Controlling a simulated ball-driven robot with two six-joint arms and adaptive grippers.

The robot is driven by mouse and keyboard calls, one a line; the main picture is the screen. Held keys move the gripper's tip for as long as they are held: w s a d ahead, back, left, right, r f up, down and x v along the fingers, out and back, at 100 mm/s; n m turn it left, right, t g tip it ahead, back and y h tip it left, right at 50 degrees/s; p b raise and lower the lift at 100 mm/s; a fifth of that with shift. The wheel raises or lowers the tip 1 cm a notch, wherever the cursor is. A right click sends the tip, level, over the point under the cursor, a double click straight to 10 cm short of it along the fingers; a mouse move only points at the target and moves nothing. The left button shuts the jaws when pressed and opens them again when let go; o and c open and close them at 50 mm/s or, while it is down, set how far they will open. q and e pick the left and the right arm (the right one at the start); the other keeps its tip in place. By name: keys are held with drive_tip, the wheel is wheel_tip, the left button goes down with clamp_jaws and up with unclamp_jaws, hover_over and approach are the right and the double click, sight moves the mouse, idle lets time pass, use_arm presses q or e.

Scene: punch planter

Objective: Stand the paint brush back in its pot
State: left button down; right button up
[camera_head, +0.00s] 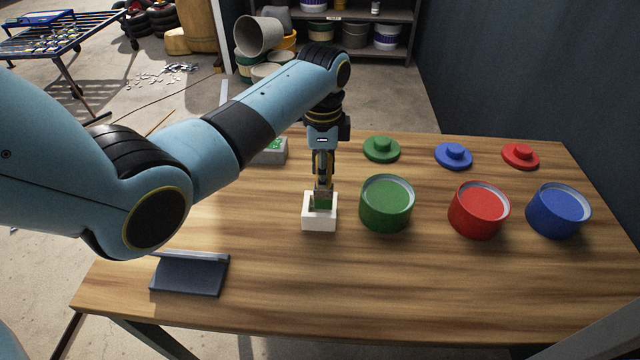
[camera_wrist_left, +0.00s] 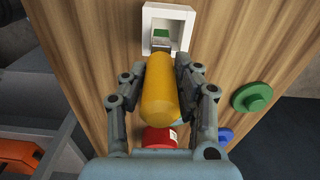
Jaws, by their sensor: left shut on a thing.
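My left gripper (camera_head: 323,180) points down and is shut on the paint brush, with the brush's yellow handle (camera_wrist_left: 160,95) between its fingers in the left wrist view. The brush's green bristles (camera_head: 323,201) point down at the opening of the small white square pot (camera_head: 319,222). The pot also shows in the left wrist view (camera_wrist_left: 147,30), with the brush tip overlapping its opening. I cannot tell how far the bristles reach inside. The handle is mostly hidden by the gripper in the head view. My right gripper is not in view.
Green (camera_head: 386,208), red (camera_head: 478,214) and blue (camera_head: 557,215) cans stand to the right of the pot. Green (camera_head: 381,149), blue (camera_head: 453,156) and red (camera_head: 520,156) lids lie behind them. A dark slanted stand (camera_head: 190,275) is front left. The front middle of the table is clear.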

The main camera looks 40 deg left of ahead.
use_arm(q)
drive_tip(key=shift+w+a+f, duration=0.2)
drive_tip(key=shift+a+f, duration=0.2)
drive_tip(key=shift+a, duration=0.2)
wheel_tip(320, 180, down, 4)
drive_tip(key=shift+r, duration=0.15)
drive_tip(key=shift+f, duration=0.2)
drive_tip(key=c, duration=1)
unclamp_jaws()
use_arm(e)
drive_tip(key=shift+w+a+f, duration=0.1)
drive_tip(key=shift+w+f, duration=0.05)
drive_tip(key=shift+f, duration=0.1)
